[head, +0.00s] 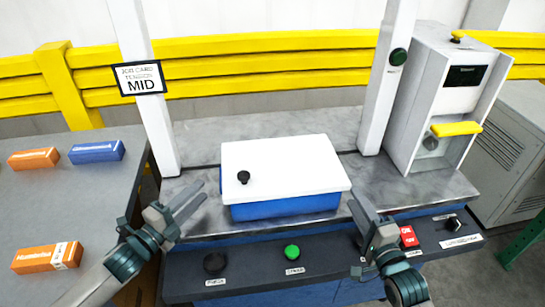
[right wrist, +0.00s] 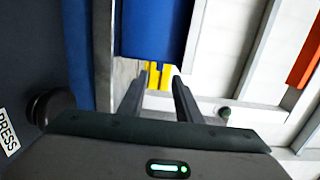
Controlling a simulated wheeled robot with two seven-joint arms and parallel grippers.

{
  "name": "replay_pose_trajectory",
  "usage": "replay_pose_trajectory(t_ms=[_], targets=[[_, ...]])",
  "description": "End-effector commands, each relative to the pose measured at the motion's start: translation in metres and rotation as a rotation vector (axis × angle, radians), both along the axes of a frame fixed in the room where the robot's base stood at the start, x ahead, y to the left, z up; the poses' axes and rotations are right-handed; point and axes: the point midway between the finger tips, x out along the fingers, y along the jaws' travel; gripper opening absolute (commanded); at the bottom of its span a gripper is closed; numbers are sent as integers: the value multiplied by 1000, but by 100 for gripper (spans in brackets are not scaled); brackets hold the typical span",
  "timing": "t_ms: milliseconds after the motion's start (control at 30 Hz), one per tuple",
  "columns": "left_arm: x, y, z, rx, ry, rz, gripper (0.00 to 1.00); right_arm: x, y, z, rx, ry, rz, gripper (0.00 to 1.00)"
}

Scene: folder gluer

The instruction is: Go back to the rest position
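My left gripper (head: 182,209) is at the left of the machine, over the gap beside the side table, and looks open and empty. My right gripper (head: 366,214) is in front of the machine's right part, above the front panel. In the right wrist view its two fingers (right wrist: 160,92) stand apart with nothing between them. A blue box with a white lid (head: 285,167) and a black knob sits on the machine's metal top between the grippers. Its blue side also shows in the right wrist view (right wrist: 155,30). Neither gripper touches it.
The front panel has a black knob (head: 215,263), a green button (head: 292,251), a red switch (head: 408,236) and a black selector (head: 453,223). A white unit with a yellow handle (head: 456,128) stands right. Orange and blue (head: 97,151) cartons lie on the left table. A card reads MID (head: 139,79).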

Motion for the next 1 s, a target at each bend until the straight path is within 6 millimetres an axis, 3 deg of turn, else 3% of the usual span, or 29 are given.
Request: replay_pose_trajectory(t_ms=[200,1000], targets=[[0,0,0,0,0,0,31,-12,-3,0,-1,0,0,31],[0,0,0,0,0,0,31,-12,-3,0,-1,0,0,31]])
